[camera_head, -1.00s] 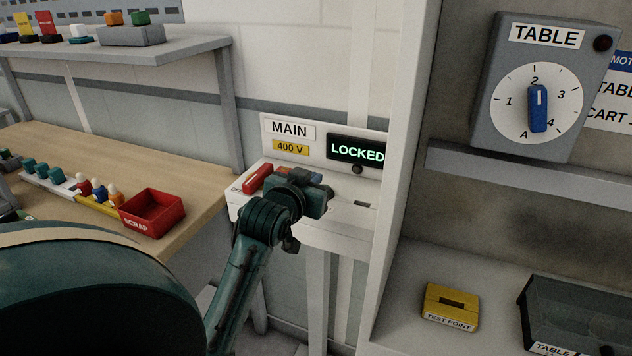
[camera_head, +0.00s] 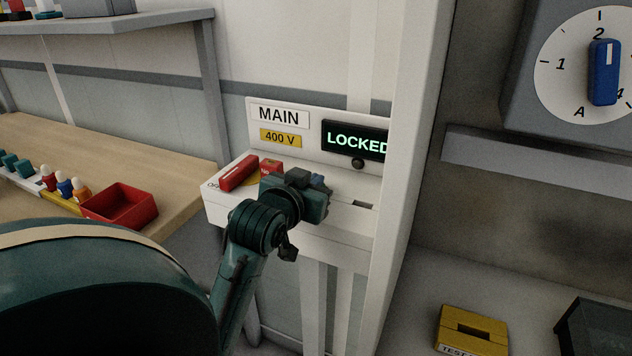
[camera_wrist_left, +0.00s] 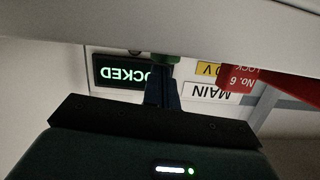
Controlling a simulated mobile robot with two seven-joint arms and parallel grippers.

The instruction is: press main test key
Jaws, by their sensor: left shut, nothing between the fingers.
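The white MAIN console (camera_head: 222,205) has a MAIN label (camera_head: 279,116), a yellow 400 V label and a display (camera_head: 356,140) reading LOCKED. My left gripper (camera_head: 318,184) is over the console top, in front of the display, with empty jaws shut. In the left wrist view the shut fingers (camera_wrist_left: 163,88) end at a green piece (camera_wrist_left: 165,58), perhaps a key; I cannot tell whether they touch it. No key can be made out in the head view, where my gripper covers part of the console top. My right gripper is out of view.
A red bar (camera_head: 239,173) and a small red lock (camera_head: 270,166) lie left of my gripper; the lock's No. 6 text shows in the wrist view (camera_wrist_left: 243,80). A white post (camera_head: 410,150) stands close right. A red scrap bin (camera_head: 120,206) sits on the bench.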

